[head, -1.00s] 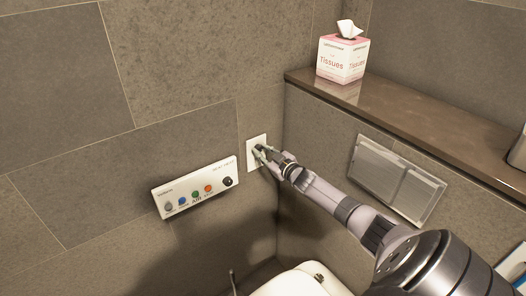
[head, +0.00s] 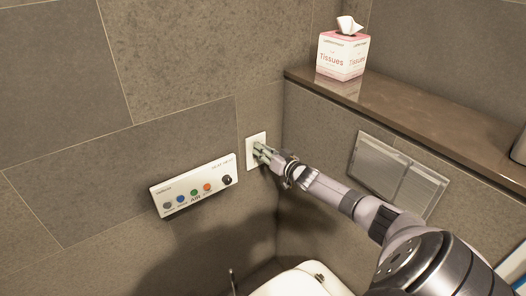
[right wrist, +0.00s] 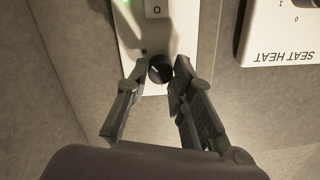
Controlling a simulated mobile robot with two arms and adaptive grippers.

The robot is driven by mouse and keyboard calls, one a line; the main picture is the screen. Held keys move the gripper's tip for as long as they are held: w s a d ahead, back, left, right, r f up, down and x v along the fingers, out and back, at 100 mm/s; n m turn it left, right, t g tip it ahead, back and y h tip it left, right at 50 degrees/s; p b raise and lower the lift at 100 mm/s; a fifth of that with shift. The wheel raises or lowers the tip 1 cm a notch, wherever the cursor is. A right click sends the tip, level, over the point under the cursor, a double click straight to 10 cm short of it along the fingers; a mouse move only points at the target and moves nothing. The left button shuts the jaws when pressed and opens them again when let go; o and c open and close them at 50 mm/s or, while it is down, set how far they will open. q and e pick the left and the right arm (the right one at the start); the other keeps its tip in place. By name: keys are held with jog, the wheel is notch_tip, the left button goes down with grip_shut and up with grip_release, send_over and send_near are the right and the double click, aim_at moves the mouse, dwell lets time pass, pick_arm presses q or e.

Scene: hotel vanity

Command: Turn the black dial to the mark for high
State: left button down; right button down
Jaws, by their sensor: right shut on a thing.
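A small black dial (right wrist: 160,69) sits on a white wall plate (right wrist: 132,40), seen in the right wrist view. A light pointer line shows on the dial; its mark for high cannot be made out. My right gripper (right wrist: 161,74) has one finger on each side of the dial and is shut on it. In the head view my right gripper (head: 262,154) is at the wall plate (head: 250,142) and hides the dial. My left gripper is not in view.
A white control panel (head: 185,178) with coloured buttons and its own black SEAT HEAT knob (head: 227,180) is left of the plate. A shelf (head: 400,105) with a tissue box (head: 342,56) is at right. A white toilet (head: 290,284) is below.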

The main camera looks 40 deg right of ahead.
jog(key=shift+f, duration=0.1)
dwell(0.4)
jog(key=c, duration=1.4)
grip_release()
jog(key=s, duration=1.2)
jog(key=shift+a+r, duration=0.3)
jog(key=shift+r, duration=0.1)
jog(key=shift+f, duration=0.1)
